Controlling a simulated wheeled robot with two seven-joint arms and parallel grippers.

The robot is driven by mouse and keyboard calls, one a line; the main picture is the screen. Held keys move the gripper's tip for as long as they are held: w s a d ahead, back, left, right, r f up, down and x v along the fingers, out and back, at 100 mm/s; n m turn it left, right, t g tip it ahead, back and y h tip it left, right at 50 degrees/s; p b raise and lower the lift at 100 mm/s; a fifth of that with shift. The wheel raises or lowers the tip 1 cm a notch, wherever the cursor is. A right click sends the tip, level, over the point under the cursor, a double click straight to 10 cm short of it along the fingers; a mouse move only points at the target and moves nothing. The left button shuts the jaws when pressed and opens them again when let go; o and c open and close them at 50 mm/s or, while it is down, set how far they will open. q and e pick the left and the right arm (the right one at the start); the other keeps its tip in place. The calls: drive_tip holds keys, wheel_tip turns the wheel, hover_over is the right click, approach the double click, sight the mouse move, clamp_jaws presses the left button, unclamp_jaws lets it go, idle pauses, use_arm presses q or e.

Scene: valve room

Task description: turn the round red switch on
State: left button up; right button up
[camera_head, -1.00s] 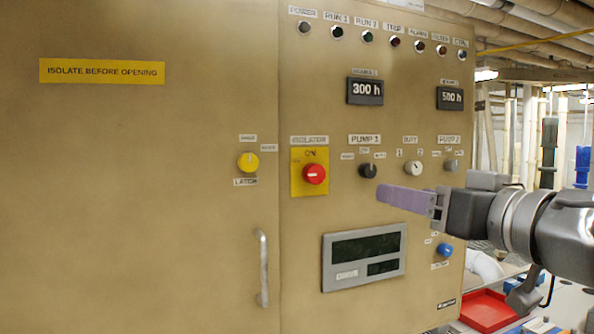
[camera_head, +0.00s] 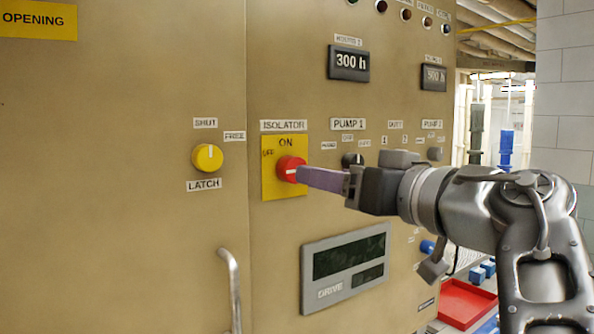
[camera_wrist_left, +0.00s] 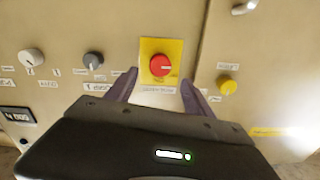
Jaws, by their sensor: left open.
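The round red switch (camera_head: 290,169), marked ISOLATOR, sits on a yellow plate (camera_head: 270,187) with ON above and OFF to the left. Its white line lies level, toward the OFF side. My left gripper (camera_head: 304,177) shows with its arm coming from the right, its purple fingers just right of the switch and partly overlapping it. In the left wrist view, which is upside down, the red switch (camera_wrist_left: 161,65) lies ahead between the two spread fingertips (camera_wrist_left: 159,78). The gripper is open; I cannot tell whether a finger touches the switch. My right gripper is not in view.
A yellow LATCH knob (camera_head: 207,157) is left of the switch, above a door handle (camera_head: 231,290). A black PUMP 1 knob (camera_head: 352,160) is close behind my gripper. A grey display panel (camera_head: 345,268) is below. A red tray (camera_head: 466,303) lies at lower right.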

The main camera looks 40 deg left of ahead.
sight(292, 169)
use_arm(q)
drive_tip(key=p+x, duration=0.1)
drive_tip(key=x, duration=0.7)
clamp_jaws()
idle(0.7)
